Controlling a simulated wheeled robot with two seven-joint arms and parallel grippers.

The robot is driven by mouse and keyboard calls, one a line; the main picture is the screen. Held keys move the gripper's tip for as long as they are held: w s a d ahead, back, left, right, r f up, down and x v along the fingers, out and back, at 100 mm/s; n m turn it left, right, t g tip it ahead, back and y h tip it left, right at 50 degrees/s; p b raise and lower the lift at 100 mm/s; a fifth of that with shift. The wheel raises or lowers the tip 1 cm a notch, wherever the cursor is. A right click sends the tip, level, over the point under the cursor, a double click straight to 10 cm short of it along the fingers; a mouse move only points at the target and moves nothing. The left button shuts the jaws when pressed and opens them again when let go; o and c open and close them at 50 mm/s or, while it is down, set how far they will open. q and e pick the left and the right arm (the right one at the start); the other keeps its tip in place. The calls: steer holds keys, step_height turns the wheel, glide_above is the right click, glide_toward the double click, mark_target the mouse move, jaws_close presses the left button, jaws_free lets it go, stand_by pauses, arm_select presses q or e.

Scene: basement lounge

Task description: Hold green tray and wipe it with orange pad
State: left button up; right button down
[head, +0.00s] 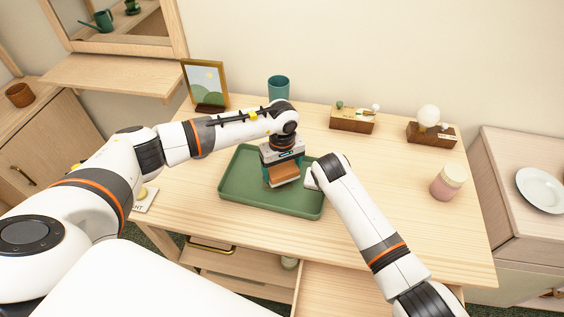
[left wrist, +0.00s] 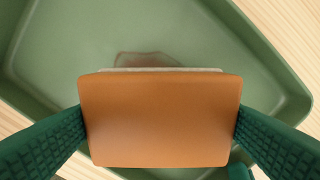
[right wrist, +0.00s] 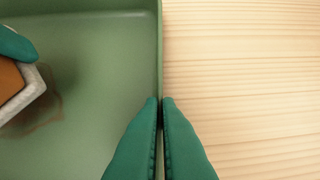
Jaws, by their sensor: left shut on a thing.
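The green tray (head: 238,192) lies on the wooden table. My left gripper (head: 283,179) points down over the tray and is shut on the orange pad (head: 286,174). In the left wrist view the pad (left wrist: 160,118) sits between both green fingers, with a pale layer under it. A brownish stain (left wrist: 150,59) shows on the tray floor by the pad's edge. I cannot tell if the pad touches the floor. My right gripper (right wrist: 160,103) is at the tray's right side, its fingers on either side of the thin wall and closed on it. In the head view my right arm hides its fingertips.
A teal cup (head: 278,87) and a picture frame (head: 206,84) stand behind the tray. Two wooden blocks with small items (head: 352,123) (head: 432,138) stand at the back right. A pink jar (head: 447,182) stands at the right. The table front right is clear.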

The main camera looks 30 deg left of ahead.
arm_select(q)
step_height(320, 180, down, 2)
steer(key=shift+f, duration=0.9)
steer(key=shift+s+a, duration=0.2)
steer(key=shift+a, duration=0.65)
steer(key=shift+c, duration=0.3)
steer(key=shift+s+a, duration=0.2)
steer(key=shift+a, duration=0.65)
steer(key=d, duration=0.3)
steer(key=shift+w+d, duration=0.1)
steer(key=shift+w, duration=0.25)
steer(key=shift+d+r, duration=0.15)
steer(key=shift+r, duration=4)
steer(key=shift+w, duration=0.1)
steer(key=shift+f, duration=0.1)
